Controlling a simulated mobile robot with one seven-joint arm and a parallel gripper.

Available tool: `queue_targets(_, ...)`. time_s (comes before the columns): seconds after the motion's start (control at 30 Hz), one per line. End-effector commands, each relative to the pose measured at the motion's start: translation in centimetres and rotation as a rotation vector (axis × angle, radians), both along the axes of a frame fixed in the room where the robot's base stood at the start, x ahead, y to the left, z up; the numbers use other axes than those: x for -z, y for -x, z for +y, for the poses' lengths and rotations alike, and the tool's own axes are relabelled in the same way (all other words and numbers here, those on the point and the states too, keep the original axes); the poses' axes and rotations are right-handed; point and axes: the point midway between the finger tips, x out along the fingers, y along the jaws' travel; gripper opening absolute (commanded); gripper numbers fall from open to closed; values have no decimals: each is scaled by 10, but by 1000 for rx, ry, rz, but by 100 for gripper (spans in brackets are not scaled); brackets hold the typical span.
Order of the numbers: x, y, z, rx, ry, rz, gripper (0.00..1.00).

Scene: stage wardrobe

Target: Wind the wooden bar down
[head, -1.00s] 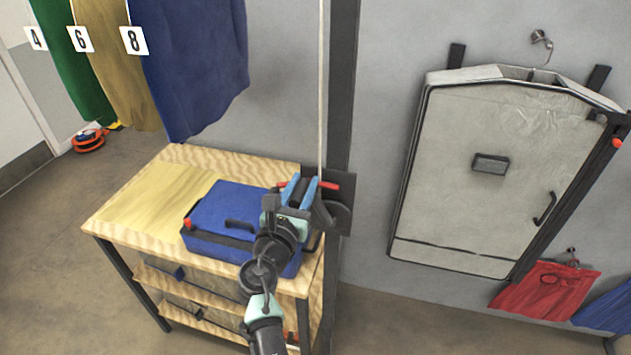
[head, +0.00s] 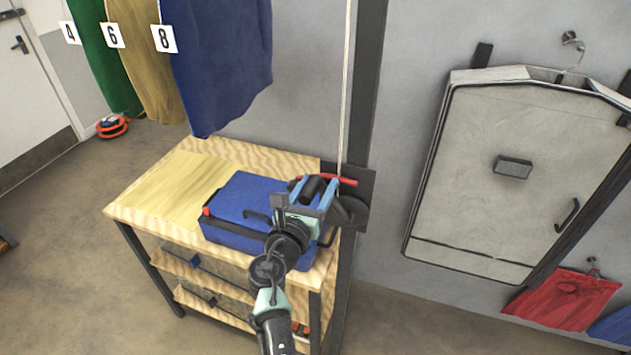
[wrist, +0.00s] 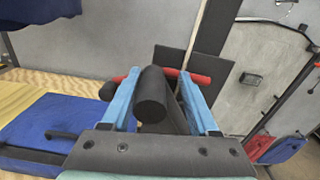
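A dark hand winch (head: 349,208) sits on a black plate on the post, with a red crank arm (head: 345,181) and a black cylindrical crank handle (head: 313,187). A pale rope (head: 344,95) runs straight up from it. In the wrist view the handle (wrist: 151,100) points toward me, between the blue fingers of my gripper (wrist: 160,75). It lies close to the left finger, with a gap to the right one. My gripper (head: 319,184) is open at the winch in the head view. The wooden bar is not in view.
A plywood bench (head: 150,212) with shelves stands left of the post, bearing a blue case (head: 238,195) close under my gripper. Green, tan and blue cloths (head: 222,65) hang at the upper left. A grey garment bag (head: 520,170) hangs on the right wall.

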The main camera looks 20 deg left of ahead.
Motion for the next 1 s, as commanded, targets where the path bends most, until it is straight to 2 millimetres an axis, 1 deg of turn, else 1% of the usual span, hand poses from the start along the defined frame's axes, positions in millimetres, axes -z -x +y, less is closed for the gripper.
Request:
queue_targets(0.3, -5, 0, 1, -2, 1, -9, 63)
queue_targets(0.37, -5, 2, 1, -2, 1, -10, 63)
queue_targets(0.47, -5, 11, 1, -3, 0, -9, 63)
queue_targets(0.57, -5, 24, 1, -2, -2, -8, 63)
queue_targets(0.9, -3, 86, 0, -1, -3, -6, 63)
queue_targets(1.0, -3, 102, 0, -1, -2, -6, 63)
